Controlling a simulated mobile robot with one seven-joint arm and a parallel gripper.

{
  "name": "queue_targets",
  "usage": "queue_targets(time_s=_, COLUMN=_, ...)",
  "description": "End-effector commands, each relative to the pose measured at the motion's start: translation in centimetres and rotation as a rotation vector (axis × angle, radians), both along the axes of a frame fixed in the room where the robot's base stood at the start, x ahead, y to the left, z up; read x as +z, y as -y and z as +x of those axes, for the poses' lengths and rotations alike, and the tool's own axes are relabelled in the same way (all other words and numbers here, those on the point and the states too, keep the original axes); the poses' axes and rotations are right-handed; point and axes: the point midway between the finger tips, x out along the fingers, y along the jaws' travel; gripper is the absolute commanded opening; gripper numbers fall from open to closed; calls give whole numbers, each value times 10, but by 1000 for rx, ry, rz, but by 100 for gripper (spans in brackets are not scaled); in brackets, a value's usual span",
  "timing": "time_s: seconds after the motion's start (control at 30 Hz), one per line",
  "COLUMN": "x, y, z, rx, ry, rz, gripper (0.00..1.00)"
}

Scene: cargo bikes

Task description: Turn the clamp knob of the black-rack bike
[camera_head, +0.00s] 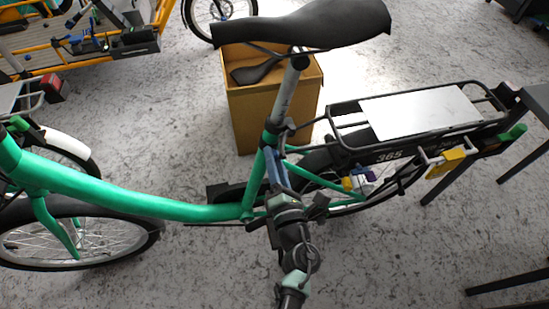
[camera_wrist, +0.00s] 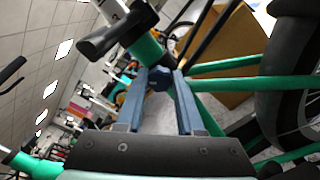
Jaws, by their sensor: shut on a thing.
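The green bike (camera_head: 150,205) with the black rear rack (camera_head: 345,128) stands across the middle of the head view. Its black saddle (camera_head: 310,24) sits on a grey seat post (camera_head: 286,92). In the wrist view, the dark clamp knob (camera_wrist: 159,79) shows between the fingertips, beside the green seat tube. My gripper (camera_wrist: 160,82) is shut on this knob, one blue-grey finger on each side. In the head view, my gripper (camera_head: 271,155) reaches up to the seat tube just below the seat post. The knob is hard to make out there.
An open cardboard box (camera_head: 270,100) with a dark saddle inside stands behind the seat post. An orange-framed bike (camera_head: 80,48) is at the upper left. Dark table legs (camera_head: 505,285) stand at the right.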

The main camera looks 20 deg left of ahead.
Motion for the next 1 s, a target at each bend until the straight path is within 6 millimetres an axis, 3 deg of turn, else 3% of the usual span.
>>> queue_targets(time_s=0.17, x=-1, y=0, z=0, rx=0, ry=-2, rz=0, gripper=0)
queue_targets(time_s=0.2, x=-1, y=0, z=0, rx=0, ry=-1, rz=-1, gripper=40)
queue_targets(time_s=0.37, x=-1, y=0, z=0, rx=0, ry=-1, rz=-1, gripper=66)
queue_targets(time_s=0.77, x=0, y=5, z=-7, rx=-2, ry=-1, rz=-1, gripper=66)
queue_targets(time_s=1.0, x=0, y=31, z=-47, rx=-2, ry=-5, rz=-2, gripper=66)
